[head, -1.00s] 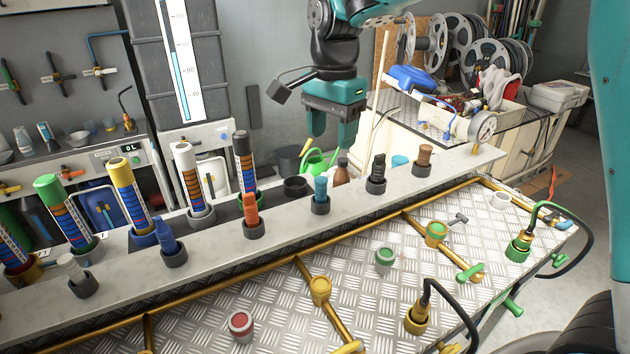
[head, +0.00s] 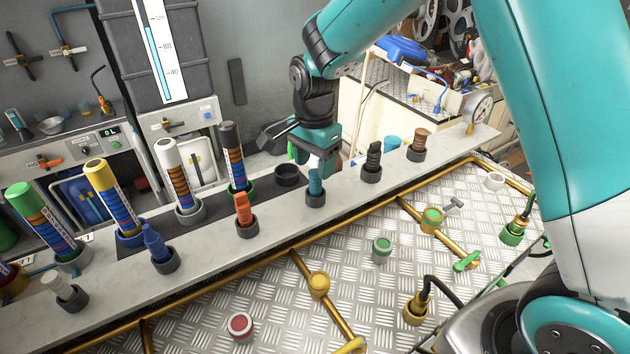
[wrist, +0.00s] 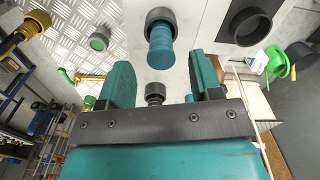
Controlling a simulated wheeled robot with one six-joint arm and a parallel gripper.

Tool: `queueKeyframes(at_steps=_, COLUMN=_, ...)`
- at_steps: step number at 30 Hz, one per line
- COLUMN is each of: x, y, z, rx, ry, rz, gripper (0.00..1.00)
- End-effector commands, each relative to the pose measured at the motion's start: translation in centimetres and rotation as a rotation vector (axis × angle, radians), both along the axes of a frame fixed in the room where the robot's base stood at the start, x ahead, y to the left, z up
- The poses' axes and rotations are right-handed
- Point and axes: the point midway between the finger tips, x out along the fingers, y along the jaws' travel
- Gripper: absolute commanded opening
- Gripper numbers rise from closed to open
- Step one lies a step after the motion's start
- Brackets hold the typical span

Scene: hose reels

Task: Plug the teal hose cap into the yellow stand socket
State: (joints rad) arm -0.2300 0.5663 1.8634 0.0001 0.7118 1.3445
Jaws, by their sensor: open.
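The teal hose cap (head: 315,184) stands upright in a dark grey holder on the grey ledge. It also shows in the wrist view (wrist: 160,48), ahead of the fingers. My gripper (head: 318,168) is open just above and around the top of the cap in the head view. In the wrist view my gripper (wrist: 160,78) has nothing between its fingers, with the cap in line with the gap.
On the ledge, an orange cap (head: 244,212) stands to the left, a black cap (head: 373,160) and a brown cap (head: 418,143) to the right. An empty dark holder (head: 287,175) is just behind-left. Green (head: 382,248) and red (head: 240,325) sockets and gold pipes lie on the plate.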

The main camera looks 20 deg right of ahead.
Motion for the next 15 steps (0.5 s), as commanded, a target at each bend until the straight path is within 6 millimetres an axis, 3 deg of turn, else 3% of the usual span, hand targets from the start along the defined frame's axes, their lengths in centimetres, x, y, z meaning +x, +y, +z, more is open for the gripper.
queueKeyframes(at_steps=5, x=0.0, y=0.1, z=-1.0, rx=-0.001, ry=0.004, rz=0.002, gripper=0.58)
queueKeyframes(at_steps=15, x=0.2, y=-0.2, z=-5.4, rx=0.0, ry=0.002, rz=0.003, gripper=0.58)
